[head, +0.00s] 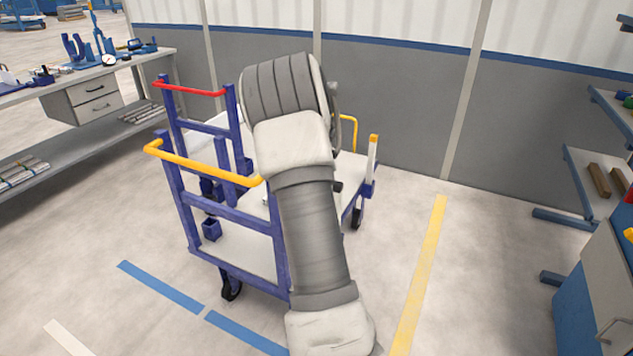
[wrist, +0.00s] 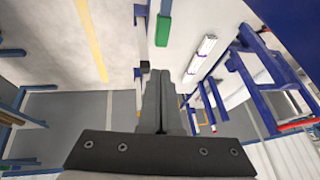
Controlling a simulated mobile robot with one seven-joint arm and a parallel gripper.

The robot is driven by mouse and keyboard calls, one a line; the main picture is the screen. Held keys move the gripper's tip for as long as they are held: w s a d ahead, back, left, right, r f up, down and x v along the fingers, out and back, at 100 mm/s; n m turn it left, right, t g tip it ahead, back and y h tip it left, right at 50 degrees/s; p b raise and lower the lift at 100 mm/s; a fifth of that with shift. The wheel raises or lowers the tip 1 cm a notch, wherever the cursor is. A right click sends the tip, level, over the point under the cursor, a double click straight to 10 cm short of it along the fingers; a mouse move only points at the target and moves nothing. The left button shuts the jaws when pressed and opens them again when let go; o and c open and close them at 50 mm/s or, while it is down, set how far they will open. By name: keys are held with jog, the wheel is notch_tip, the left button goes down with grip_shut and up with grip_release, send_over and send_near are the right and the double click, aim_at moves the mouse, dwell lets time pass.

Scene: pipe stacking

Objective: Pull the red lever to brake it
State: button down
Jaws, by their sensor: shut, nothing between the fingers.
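The red lever (head: 188,88) is a bar across the top of two blue posts at the far left end of a blue and white cart (head: 235,250). In the wrist view a red bar (wrist: 296,125), likely this lever, shows at the right edge. My gripper (wrist: 158,74) is shut and empty in the wrist view, apart from the red bar and to its left. In the head view my arm covers the middle of the cart and hides my gripper.
An orange handle (head: 205,164) crosses the cart's near left end. A green part (wrist: 163,31) and a white bar (wrist: 201,56) lie beyond my fingers. A workbench (head: 90,75) stands at left, a shelf rack (head: 590,185) at right.

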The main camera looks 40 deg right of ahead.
jog(key=shift+d+v, duration=0.2)
jog(key=shift+v, duration=1.2)
jog(key=shift+w+r, duration=0.15)
